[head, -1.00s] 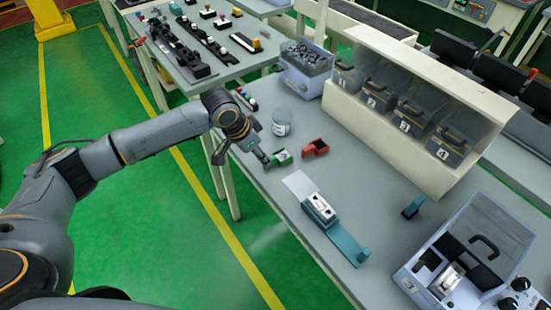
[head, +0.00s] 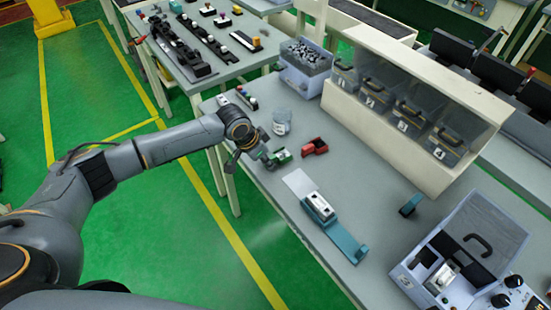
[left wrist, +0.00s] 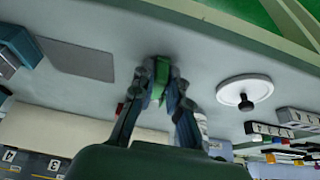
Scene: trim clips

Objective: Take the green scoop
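The green scoop (head: 280,157) sits at the near-left edge of the grey workbench, left of a red scoop (head: 315,147). My left gripper (head: 264,155) is at the scoop's left end, low over the bench. In the left wrist view the fingers (left wrist: 166,80) come close together with the green scoop (left wrist: 158,90) between them, so they look shut on it. The fingers hide part of the scoop, and I cannot tell whether it is clear of the bench. My right gripper is not in view.
A teal device with a white plate (head: 300,184) lies in front. A bin rack (head: 400,95) and a grey bin of parts (head: 304,70) line the back. An open case (head: 462,250) stands at right.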

